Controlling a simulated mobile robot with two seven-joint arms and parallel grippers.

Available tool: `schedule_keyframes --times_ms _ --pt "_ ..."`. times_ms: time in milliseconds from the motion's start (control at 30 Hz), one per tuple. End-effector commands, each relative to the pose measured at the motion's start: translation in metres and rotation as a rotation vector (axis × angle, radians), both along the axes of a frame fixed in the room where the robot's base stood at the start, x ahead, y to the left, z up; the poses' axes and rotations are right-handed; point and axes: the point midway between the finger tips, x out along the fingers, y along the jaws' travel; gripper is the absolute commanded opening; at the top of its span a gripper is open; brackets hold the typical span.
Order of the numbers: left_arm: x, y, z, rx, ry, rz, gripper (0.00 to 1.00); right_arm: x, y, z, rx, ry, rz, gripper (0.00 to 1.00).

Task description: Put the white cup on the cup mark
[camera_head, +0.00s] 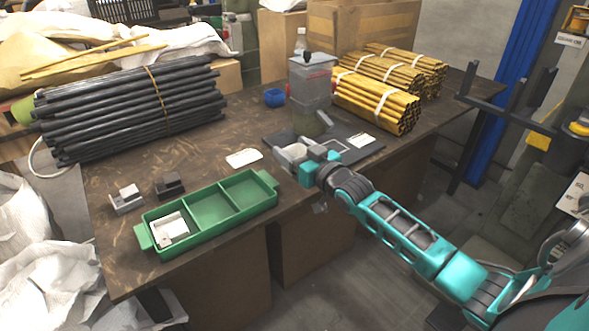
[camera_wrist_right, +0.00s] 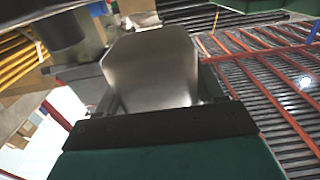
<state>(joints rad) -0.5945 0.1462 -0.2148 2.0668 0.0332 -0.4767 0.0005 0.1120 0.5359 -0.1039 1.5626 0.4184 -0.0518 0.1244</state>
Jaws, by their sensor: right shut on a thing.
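My right gripper (camera_head: 305,162) reaches in from the right to the front left part of the dark mat (camera_head: 362,153). It is shut on a pale, light grey-white cup (camera_head: 290,151). The cup fills the middle of the right wrist view (camera_wrist_right: 152,68), just beyond the gripper's dark edge. I cannot tell whether the cup touches the mat. A thin white outline on the mat, which may be the cup mark (camera_head: 338,146), shows to the right of the gripper, partly covered by it. My left gripper is not in view.
A tall grey press-like machine (camera_head: 311,80) stands right behind the gripper. A green tray (camera_head: 208,219) with a white box inside lies at the front left. Black rods (camera_head: 130,110) and yellow bundles (camera_head: 378,100) lie further back. A white plate (camera_head: 244,158) lies left of the mat.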

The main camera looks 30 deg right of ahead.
Motion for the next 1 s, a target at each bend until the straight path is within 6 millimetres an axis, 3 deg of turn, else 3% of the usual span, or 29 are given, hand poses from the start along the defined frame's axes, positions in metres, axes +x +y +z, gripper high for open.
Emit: schedule_keyframes --times_ms 333,700,733,1000 --pt "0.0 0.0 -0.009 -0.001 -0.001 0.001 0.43 0.0 0.0 -0.039 0.0 0.001 0.0 0.38" --pt "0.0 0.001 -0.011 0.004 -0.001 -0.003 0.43 0.0 0.0 -0.044 0.0 0.0 0.0 0.38" --pt "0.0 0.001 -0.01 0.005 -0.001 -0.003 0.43 0.0 0.0 -0.044 0.0 0.0 0.0 0.69" --pt "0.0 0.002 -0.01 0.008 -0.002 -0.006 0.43 0.0 0.0 -0.043 0.0 0.0 0.0 0.93"
